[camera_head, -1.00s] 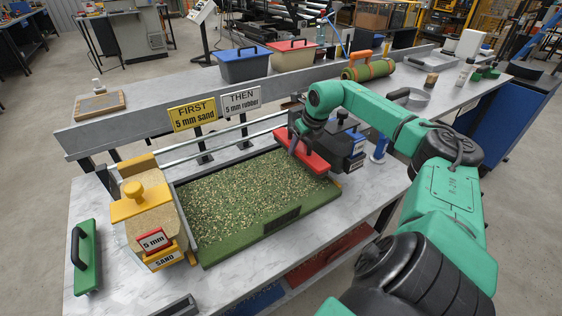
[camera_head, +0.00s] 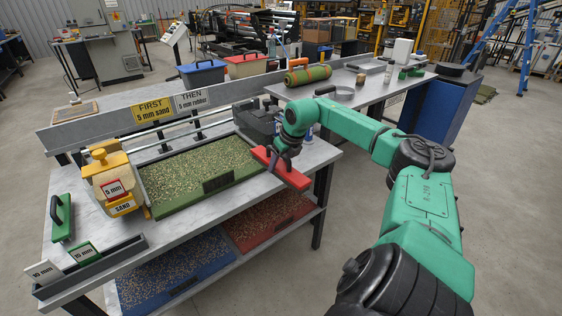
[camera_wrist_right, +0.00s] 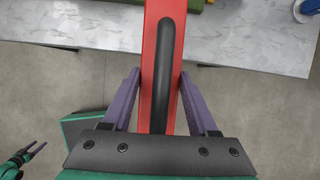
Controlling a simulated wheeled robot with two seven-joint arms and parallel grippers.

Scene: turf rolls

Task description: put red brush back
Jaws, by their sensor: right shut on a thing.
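The red brush (camera_head: 290,175) is a long red block with a black handle. My right gripper (camera_head: 277,157) is shut on it and holds it at the right end of the near bench, partly over the front edge. In the right wrist view the red brush (camera_wrist_right: 163,88) lies lengthwise between the two purple fingers (camera_wrist_right: 163,100), with its black handle on the upper face. Bench edge and floor show below it. My left gripper (camera_wrist_right: 30,153) shows small at the lower left of the right wrist view; its jaw opening is too small to tell.
The green turf tray (camera_head: 175,211) with granules lies left of the brush. The yellow sand hopper (camera_head: 100,158) and green brush (camera_head: 62,218) stand farther left. A dark box (camera_head: 254,124) is behind the brush.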

